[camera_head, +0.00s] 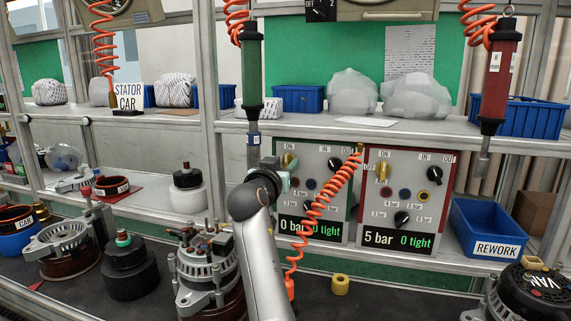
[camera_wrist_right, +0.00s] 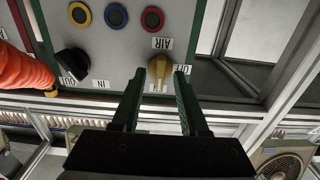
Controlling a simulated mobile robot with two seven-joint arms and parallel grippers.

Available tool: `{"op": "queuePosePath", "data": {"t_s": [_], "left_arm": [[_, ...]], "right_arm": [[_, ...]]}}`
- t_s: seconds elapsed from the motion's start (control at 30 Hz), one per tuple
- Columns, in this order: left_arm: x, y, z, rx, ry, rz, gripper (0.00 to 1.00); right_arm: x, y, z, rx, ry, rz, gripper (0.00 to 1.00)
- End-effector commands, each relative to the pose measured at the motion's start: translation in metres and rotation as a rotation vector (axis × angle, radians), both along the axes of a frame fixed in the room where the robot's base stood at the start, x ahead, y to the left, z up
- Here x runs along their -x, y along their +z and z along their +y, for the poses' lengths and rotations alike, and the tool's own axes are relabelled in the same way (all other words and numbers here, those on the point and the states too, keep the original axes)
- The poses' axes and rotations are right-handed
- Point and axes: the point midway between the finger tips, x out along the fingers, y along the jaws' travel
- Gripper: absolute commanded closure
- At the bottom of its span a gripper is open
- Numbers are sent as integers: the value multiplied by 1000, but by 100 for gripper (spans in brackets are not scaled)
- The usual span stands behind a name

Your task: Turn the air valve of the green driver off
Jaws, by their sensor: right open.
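The green driver (camera_head: 251,70) hangs from an orange coiled hose above the shelf. The green-edged panel (camera_head: 323,222) stands below it on the shelf, and its display reads 0 bar and 0 tight. Its air valve is a yellow knob (camera_head: 290,161) at the panel's upper left, under an ON label. My right gripper (camera_wrist_right: 159,74) is open, its fingertips on either side of the yellow knob (camera_wrist_right: 158,66) in the right wrist view. Contact cannot be told, and the knob's exact angle is unclear. My left gripper is not in view.
A red-edged panel (camera_head: 397,218) reading 5 bar stands close on the right, with its own yellow knob (camera_head: 383,170). An orange coiled hose (camera_head: 322,205) hangs across the green panel's front. A red driver (camera_head: 497,80) hangs above the blue rework bin (camera_head: 487,225).

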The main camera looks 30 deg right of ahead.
Motion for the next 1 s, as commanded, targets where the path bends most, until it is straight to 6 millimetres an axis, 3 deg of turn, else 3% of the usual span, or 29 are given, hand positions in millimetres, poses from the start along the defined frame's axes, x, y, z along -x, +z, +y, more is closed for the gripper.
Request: {"op": "queuePosePath", "data": {"t_s": [0.17,0.53,1.0], "left_arm": [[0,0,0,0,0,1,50],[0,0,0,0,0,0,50],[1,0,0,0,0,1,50]], "right_arm": [[0,0,0,0,0,0,58],[0,0,0,0,0,0,100],[0,0,0,1,0,2,100]]}}
